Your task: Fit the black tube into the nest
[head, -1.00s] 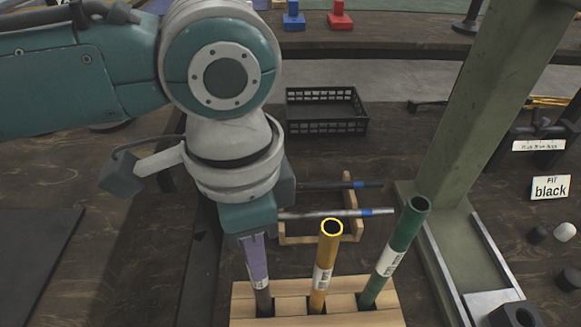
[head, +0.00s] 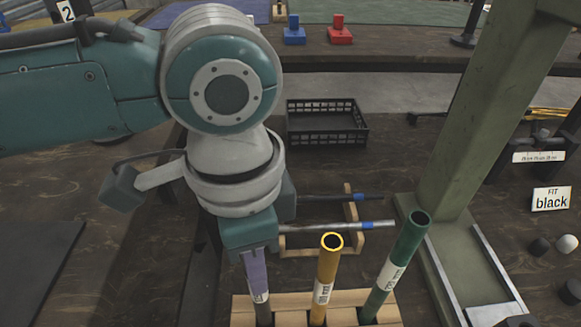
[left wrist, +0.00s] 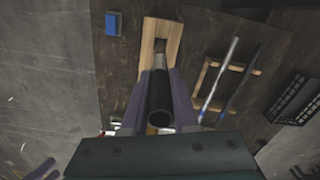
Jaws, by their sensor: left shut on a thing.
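The black tube stands in the left slot of the wooden rack (head: 345,299); its lower part with a white label (head: 260,298) shows below my fingers. My left gripper (head: 257,277) has its purple fingers shut on the tube from above. In the left wrist view the tube's open dark end (left wrist: 159,98) shows between the purple fingers. A dark block (head: 522,321), possibly the nest, sits on the press base at the bottom right, mostly cut off by the frame edge. A sign (head: 551,199) reads "FIT black".
A yellow tube (head: 326,277) and a green tube (head: 398,262) stand in the same rack, to the right. Behind is a wooden holder (head: 318,250) with thin rods. The green press column (head: 472,120) rises at the right. A black crate (head: 327,123) stands farther back.

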